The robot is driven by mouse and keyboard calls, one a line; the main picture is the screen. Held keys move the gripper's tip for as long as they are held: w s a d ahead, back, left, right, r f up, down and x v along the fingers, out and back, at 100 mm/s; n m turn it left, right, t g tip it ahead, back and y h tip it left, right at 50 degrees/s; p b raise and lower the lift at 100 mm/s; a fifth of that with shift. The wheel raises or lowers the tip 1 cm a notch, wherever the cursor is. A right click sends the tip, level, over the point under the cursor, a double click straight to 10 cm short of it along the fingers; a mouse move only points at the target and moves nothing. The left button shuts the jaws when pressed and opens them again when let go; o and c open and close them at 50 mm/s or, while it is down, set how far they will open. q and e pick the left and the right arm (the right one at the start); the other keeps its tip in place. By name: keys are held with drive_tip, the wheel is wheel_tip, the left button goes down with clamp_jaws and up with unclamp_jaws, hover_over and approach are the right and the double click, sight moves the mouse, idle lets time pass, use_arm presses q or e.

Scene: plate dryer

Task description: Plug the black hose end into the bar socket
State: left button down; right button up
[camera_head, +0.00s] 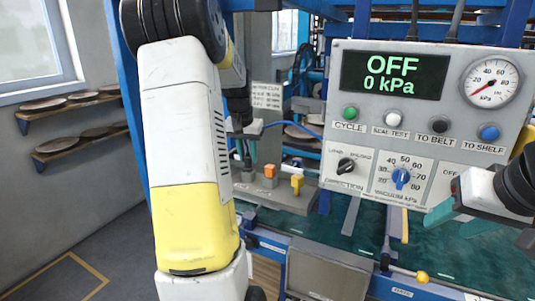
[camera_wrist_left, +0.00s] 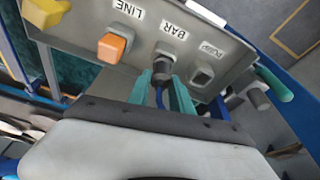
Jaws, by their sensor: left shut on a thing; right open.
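My left gripper (camera_wrist_left: 160,82) has its green fingers shut on the black hose end (camera_wrist_left: 162,66), with a blue hose (camera_wrist_left: 160,98) trailing from it. The hose end is lined up with the BAR socket (camera_wrist_left: 168,50), at or touching its mouth; I cannot tell how deep it sits. In the head view the left gripper (camera_head: 243,152) is partly hidden behind my left forearm, over the grey socket block (camera_head: 290,202). My right gripper (camera_head: 458,222) is open and empty in front of the control panel's lower right.
An orange plug (camera_wrist_left: 112,46) sits at LINE, a yellow one (camera_wrist_left: 45,12) beyond it. A square socket (camera_wrist_left: 203,76) beside BAR looks empty. The control panel (camera_head: 340,110) reads OFF, 0 kPa. Plates rest on wall shelves (camera_head: 80,145) at the left.

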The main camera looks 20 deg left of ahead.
use_arm(q)
drive_tip(key=c, duration=1.1)
unclamp_jaws()
drive_tip(key=v, duration=0.7)
drive_tip(key=shift+r, duration=0.4)
